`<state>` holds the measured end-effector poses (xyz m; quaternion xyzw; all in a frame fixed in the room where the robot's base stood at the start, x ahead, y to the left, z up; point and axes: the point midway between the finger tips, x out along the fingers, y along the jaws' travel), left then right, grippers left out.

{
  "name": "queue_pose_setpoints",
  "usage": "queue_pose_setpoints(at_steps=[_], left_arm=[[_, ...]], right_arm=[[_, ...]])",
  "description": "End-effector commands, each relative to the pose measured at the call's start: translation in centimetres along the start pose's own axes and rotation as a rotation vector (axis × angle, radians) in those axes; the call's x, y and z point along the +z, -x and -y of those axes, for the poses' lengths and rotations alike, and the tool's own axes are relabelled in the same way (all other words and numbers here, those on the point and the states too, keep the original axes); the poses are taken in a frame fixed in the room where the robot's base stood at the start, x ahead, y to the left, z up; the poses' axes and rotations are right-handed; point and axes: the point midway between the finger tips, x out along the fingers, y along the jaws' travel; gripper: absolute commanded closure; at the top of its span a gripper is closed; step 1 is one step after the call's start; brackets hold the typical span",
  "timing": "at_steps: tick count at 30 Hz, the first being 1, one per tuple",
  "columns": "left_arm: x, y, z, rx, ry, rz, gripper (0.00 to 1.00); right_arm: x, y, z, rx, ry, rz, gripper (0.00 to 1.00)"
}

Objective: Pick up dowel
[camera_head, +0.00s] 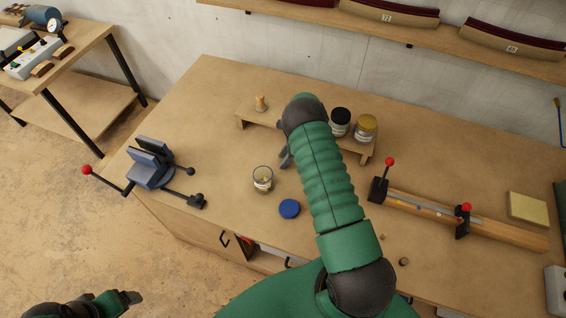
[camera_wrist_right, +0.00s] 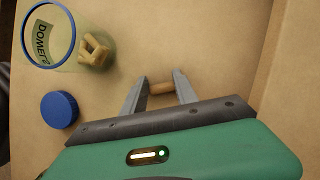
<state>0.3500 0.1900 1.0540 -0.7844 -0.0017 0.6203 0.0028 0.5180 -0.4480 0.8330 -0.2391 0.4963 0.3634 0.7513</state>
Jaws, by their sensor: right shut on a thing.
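A short wooden dowel (camera_wrist_right: 161,88) lies between the two fingers of my right gripper (camera_wrist_right: 160,90) in the right wrist view, and the gripper is shut on it. In the head view my right arm hides most of this gripper (camera_head: 285,157) and the dowel. A clear jar (camera_head: 263,185) with a dowel label stands open to the left of the gripper; in the right wrist view several dowels (camera_wrist_right: 95,52) lie inside it. Its blue lid (camera_head: 289,208) lies flat on the bench beside it. My left gripper (camera_head: 130,297) is at the bottom left, off the bench; its jaws are unclear.
A low wooden riser (camera_head: 243,122) behind my right arm carries a small wooden peg (camera_head: 261,103) and two jars (camera_head: 365,128). A blue vise (camera_head: 150,165) stands at the bench's left end. A clamping fixture (camera_head: 425,208) lies at right. The bench between vise and riser is clear.

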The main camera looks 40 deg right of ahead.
Motion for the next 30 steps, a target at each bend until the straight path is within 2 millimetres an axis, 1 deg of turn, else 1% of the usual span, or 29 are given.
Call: queue_pose_setpoints(at_steps=[1,7,9,11,18,21,25,30], left_arm=[[0.0,-0.1,0.0,0.000,0.000,0.000,0.18],[0.0,-0.1,0.0,0.000,0.001,0.000,0.18],[0.0,-0.2,0.0,0.000,0.001,0.000,0.18],[0.1,-0.4,0.0,0.000,0.001,0.000,0.18],[0.3,-1.2,0.0,0.000,0.001,0.000,0.18],[0.3,-1.4,0.0,0.000,0.001,0.000,0.18],[0.3,-1.5,0.0,0.000,0.001,0.000,0.18],[0.3,-1.4,0.0,0.000,0.001,0.000,0.18]], right_arm=[[-0.4,-0.1,-0.1,0.001,-0.002,-0.008,1.00],[-0.2,-0.1,-0.2,0.001,-0.002,-0.010,1.00],[0.0,0.3,-0.1,0.000,-0.002,-0.007,1.00],[0.3,1.1,0.0,-0.001,-0.001,-0.006,1.00],[2.5,6.5,0.0,-0.004,0.000,-0.004,1.00],[3.2,8.1,-0.1,-0.001,0.000,-0.004,1.00],[3.6,9.1,-0.1,0.000,-0.001,-0.006,1.00],[3.7,9.2,-0.1,0.001,-0.001,-0.006,1.00]])
